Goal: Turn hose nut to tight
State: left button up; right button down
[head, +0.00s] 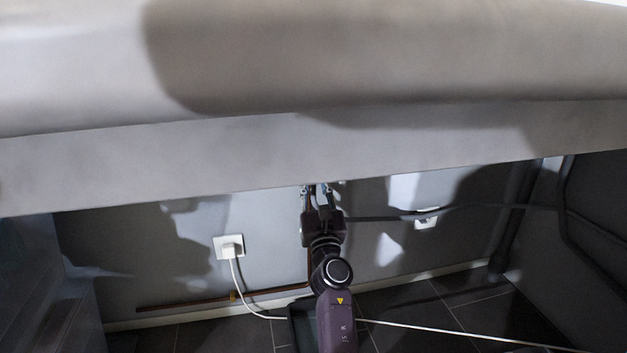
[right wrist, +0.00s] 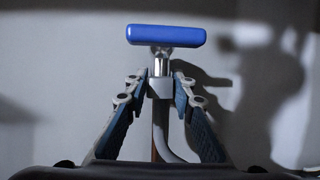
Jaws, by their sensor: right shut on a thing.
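In the right wrist view a tap with a wide blue handle (right wrist: 166,36) stands at the wall, its short metal spout (right wrist: 161,67) below the handle. A grey hose nut (right wrist: 160,88) sits right under the spout, with a grey hose (right wrist: 172,148) curving down from it. My right gripper (right wrist: 158,82) is shut on the nut, one finger on each side. In the head view my right gripper (head: 317,190) reaches up at the wall below the pale overhanging edge, which hides the tap. My left gripper is not in view.
The pale overhang (head: 270,160) fills the upper head view. A white plug (head: 230,248) with a cable sits in a wall socket left of my arm. A second socket (head: 427,219), a dark hose (head: 480,208) and a copper pipe (head: 195,302) are near. Dark tiles cover the floor.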

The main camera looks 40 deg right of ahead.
jog(key=shift+f, duration=0.1)
jog(key=c, duration=1.6)
grip_release()
jog(key=shift+s+a+f, duration=0.25)
jog(key=shift+s+a, duration=0.05)
jog(key=shift+s, duration=0.15)
jog(key=s+a, duration=0.6)
jog(key=s, duration=0.4)
jog(key=shift+a, duration=0.35)
